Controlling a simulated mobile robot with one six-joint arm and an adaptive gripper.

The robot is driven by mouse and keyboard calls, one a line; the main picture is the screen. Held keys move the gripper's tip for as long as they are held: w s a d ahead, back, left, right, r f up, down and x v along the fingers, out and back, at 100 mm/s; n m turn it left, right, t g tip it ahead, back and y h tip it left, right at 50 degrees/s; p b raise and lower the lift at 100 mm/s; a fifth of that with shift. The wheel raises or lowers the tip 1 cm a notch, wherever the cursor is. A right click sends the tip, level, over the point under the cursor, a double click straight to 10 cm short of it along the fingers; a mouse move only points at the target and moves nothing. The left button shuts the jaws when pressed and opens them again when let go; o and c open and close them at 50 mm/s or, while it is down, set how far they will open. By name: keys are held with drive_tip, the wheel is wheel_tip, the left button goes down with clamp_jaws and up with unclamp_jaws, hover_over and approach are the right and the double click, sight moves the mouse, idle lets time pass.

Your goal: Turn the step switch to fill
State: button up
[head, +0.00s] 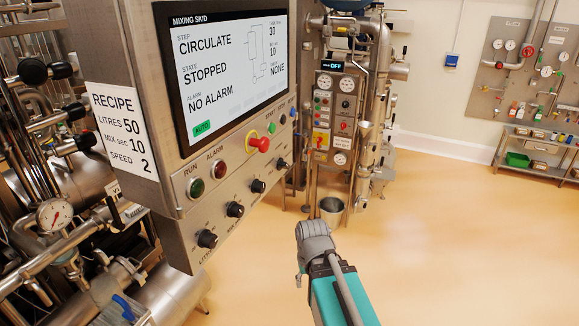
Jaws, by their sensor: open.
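The control panel (150,165) fills the left and centre, with a screen (225,60) reading STEP CIRCULATE, STATE STOPPED and NO ALARM. Along its lower face sits a row of black rotary knobs: one at the near left (207,239), then a second (235,210), a third (258,186) and a fourth at the far right (282,163). Their labels are too small or slanted to read fully, so I cannot tell which is the step switch. My gripper (313,233), grey on a teal arm, is open and empty, right of and apart from the panel. Its fingertips are hard to make out.
A red emergency button (259,143) on yellow and red and green lamps sit above the knobs. A recipe card (122,130) hangs on the panel's side. Pipes and a gauge (55,215) crowd the left. A metal bucket (331,209) stands beyond my gripper. Floor at right is clear.

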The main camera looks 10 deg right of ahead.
drive_tip(key=w+a+r+m+t+y, duration=0.1)
drive_tip(key=w+a+r+m+y, duration=0.15)
drive_tip(key=w+y, duration=0.2)
drive_tip(key=m+t+y+p, duration=0.2)
drive_tip(key=m+t+y, duration=0.8)
drive_tip(key=m, duration=0.4)
approach(288, 166)
drive_tip(key=v, duration=0.3)
drive_tip(key=shift+d+r+n, duration=0.15)
drive_tip(key=shift+d+n, duration=0.1)
drive_tip(key=shift+d, duration=0.05)
drive_tip(key=shift+a, duration=0.15)
drive_tip(key=shift+f+x, duration=0.2)
drive_tip(key=shift+x, duration=6.6)
drive_tip(key=shift+s, duration=0.1)
